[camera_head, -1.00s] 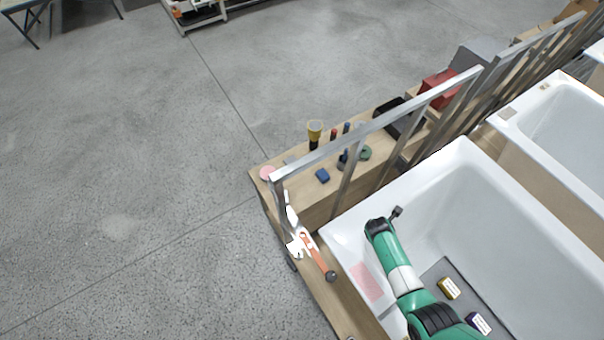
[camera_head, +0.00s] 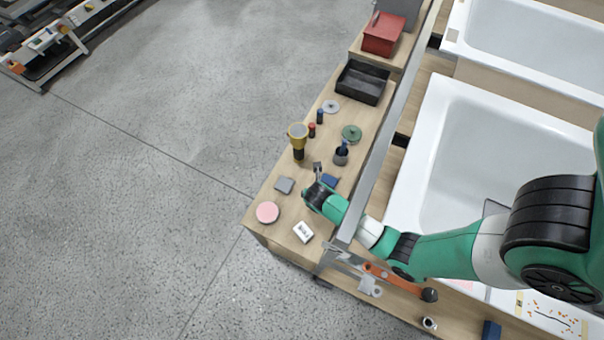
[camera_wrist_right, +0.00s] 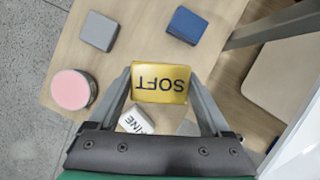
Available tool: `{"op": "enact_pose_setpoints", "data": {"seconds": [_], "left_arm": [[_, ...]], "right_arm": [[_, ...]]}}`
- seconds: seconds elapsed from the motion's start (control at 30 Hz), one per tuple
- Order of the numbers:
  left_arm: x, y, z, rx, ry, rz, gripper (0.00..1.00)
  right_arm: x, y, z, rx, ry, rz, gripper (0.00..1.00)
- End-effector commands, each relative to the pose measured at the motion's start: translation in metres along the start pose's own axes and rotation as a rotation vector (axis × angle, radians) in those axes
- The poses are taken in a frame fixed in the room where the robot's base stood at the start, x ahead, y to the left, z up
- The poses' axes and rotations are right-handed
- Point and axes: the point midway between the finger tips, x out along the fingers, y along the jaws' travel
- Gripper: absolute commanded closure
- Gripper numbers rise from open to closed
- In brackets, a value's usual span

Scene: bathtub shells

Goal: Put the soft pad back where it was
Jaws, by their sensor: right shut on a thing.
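The soft pad (camera_wrist_right: 160,82) is a yellow block marked SOFT. In the right wrist view it sits between the two fingers of my right gripper (camera_wrist_right: 160,92), which is shut on it. In the head view my right gripper (camera_head: 318,172) is above the wooden bench, near a blue block (camera_head: 330,181); I cannot make out the pad there. A grey block (camera_head: 284,185), a pink round pad (camera_head: 267,212) and a white lettered block (camera_head: 303,231) lie around it on the bench. My left gripper is not in view.
A metal rail (camera_head: 395,125) runs between the bench (camera_head: 262,190) and the white bathtub (camera_head: 425,150). A yellow-topped tool (camera_head: 298,137), a dark cup (camera_head: 341,155) and a black tray (camera_head: 362,82) stand farther back. Bare wood shows between the small blocks.

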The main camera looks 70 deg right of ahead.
Motion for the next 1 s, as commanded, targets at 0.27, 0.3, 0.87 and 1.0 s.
{"op": "enact_pose_setpoints", "data": {"seconds": [0.27,0.3,0.87,1.0], "left_arm": [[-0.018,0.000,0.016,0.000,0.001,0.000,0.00],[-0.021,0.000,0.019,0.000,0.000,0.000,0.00],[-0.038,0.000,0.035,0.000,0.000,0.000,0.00],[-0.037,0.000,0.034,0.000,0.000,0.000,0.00]], "right_arm": [[0.041,0.000,-0.017,0.000,0.001,-0.002,0.70],[0.048,0.000,-0.020,-0.001,0.001,-0.002,0.70],[0.093,0.000,-0.039,0.000,0.000,0.000,0.70],[0.091,0.000,-0.038,0.001,0.000,0.001,0.70]]}}
